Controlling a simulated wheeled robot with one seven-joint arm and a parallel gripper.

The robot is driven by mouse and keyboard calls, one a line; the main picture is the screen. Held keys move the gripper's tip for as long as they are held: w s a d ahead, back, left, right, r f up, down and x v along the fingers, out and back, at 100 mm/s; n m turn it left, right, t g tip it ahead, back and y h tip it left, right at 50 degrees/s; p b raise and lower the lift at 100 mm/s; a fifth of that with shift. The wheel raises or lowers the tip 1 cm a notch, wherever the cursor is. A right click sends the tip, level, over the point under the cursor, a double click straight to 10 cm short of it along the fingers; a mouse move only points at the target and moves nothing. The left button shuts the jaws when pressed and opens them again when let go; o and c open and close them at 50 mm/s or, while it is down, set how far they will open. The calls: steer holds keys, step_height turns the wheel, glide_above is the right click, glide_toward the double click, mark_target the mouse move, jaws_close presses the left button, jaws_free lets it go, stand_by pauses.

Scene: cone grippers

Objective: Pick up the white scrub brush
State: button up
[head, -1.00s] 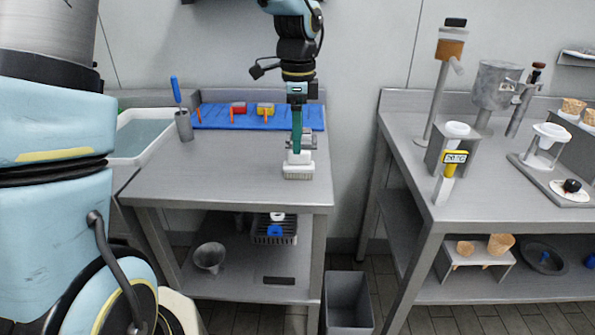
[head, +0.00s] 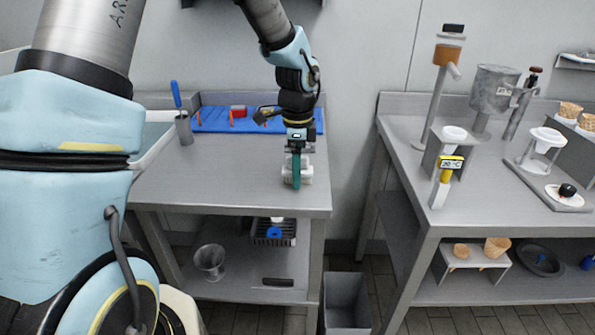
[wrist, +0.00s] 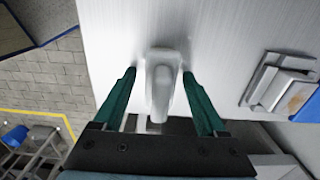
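The white scrub brush (wrist: 161,85) lies on the left metal table. In the wrist view it is between my two green fingers, with a gap on each side. My gripper (wrist: 160,88) is open around it. In the head view my gripper (head: 296,182) is low over the table near its right front corner. There its green finger hides part of the brush (head: 306,172), so only white edges show.
A blue mat (head: 212,121) with red and yellow items lies along the table's back. A metal cup with a blue-handled tool (head: 183,128) stands at the back left. A metal holder (wrist: 283,82) is near the gripper. The table's middle (head: 215,178) is clear.

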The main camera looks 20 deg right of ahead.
jaws_close()
stand_by(0.4)
steer(key=shift+r, duration=0.1)
step_height(320, 180, up, 10)
steer(key=shift+f+b, duration=0.1)
steer(key=shift+b, duration=0.6)
steer(key=c, duration=0.6)
jaws_free()
jaws_close()
